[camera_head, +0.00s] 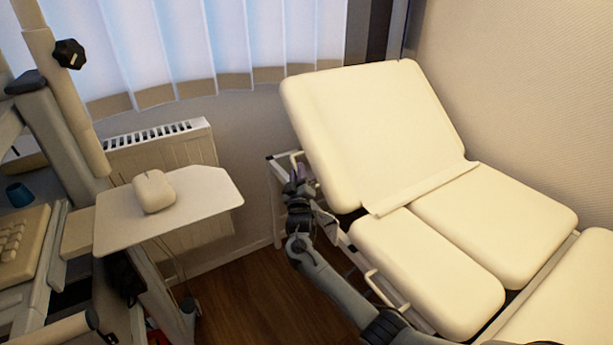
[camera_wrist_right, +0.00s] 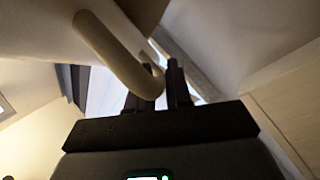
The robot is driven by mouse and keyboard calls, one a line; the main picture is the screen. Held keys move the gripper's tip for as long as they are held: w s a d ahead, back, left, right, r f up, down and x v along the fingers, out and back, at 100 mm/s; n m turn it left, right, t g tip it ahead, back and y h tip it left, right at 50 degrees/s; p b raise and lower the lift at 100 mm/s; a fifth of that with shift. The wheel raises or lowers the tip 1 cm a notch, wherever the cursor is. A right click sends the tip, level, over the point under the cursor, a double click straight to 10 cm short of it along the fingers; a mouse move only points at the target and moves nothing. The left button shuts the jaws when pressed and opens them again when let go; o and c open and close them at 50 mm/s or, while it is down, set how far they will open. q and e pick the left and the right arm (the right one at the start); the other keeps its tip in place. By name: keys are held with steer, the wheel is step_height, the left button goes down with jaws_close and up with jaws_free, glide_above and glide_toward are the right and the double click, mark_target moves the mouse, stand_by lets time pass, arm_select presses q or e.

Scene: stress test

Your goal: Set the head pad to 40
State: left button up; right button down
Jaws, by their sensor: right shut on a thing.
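The cream head pad (camera_head: 370,120) of the examination couch is tilted up at a slant in the head view. My right gripper (camera_head: 297,182) is beside the pad's left edge, at the white frame. In the right wrist view a pale curved handle (camera_wrist_right: 112,52) comes down from the upper left. Its lower end lies at my right gripper's dark fingers (camera_wrist_right: 161,88), which are shut on it. The fingertips are partly hidden behind the handle. No angle scale can be read. My left gripper is not in view.
Flat seat pads (camera_head: 492,212) lie right of the head pad. A trolley with a white shelf (camera_head: 215,190) and a pale mouse (camera_head: 153,191) stands left. A radiator (camera_head: 165,140) is on the wall behind it. Wooden floor (camera_head: 245,298) is clear between trolley and couch.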

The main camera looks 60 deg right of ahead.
steer(key=shift+r, duration=0.1)
steer(key=c, duration=1.1)
jaws_free()
steer(key=shift+s+a+p, duration=0.3)
steer(key=shift+a+p, duration=0.15)
steer(key=shift+f+p+v, duration=0.15)
steer(key=shift+p+v, duration=0.8)
steer(key=shift+v, duration=1.5)
steer(key=shift+f+p+v, duration=0.1)
steer(key=shift+p+v, duration=0.85)
steer(key=shift+v, duration=1.55)
steer(key=shift+d, duration=0.15)
